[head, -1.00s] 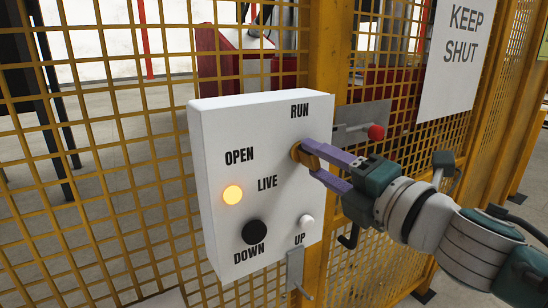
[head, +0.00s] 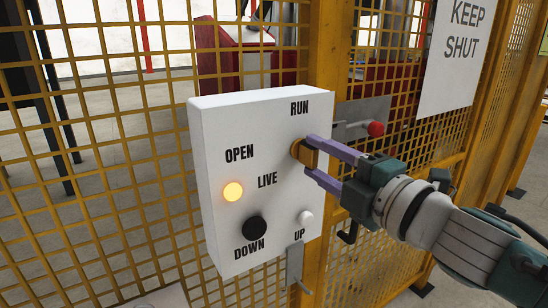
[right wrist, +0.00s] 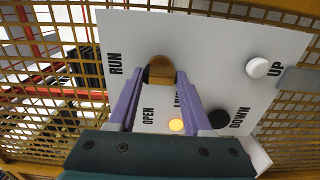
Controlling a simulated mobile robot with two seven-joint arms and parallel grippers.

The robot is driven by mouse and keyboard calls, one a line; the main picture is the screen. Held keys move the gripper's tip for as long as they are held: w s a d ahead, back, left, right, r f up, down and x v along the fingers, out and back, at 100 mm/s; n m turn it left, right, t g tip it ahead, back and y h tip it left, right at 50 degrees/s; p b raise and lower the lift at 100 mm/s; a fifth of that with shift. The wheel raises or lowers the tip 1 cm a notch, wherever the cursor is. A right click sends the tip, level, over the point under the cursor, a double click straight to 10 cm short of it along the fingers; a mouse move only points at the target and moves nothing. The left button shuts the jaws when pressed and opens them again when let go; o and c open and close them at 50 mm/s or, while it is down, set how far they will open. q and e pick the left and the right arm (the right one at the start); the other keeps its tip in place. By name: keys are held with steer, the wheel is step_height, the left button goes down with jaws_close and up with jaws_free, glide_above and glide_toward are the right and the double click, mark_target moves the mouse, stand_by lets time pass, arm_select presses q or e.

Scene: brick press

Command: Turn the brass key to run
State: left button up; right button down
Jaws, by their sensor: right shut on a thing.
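The brass key (head: 305,153) is on the right part of the white control box's front face (head: 215,135), below and near the RUN label. The OPEN label is to its left and the LIVE label lower left. My right gripper (head: 311,156) comes from the right with its purple fingers shut on the key. In the right wrist view the key (right wrist: 160,69) shows between the far ends of the fingers. Which label the key points to I cannot tell. My left gripper is not in view.
The box carries a glowing amber lamp (head: 233,191), a black DOWN button (head: 254,228) and a white UP button (head: 305,217). It hangs on yellow mesh fencing by a post (head: 328,60). A red-knobbed latch (head: 375,129) is behind the gripper.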

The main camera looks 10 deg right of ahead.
steer(key=shift+c, duration=1.6)
jaws_free()
steer(key=v, duration=1)
steer(key=shift+b, duration=0.45)
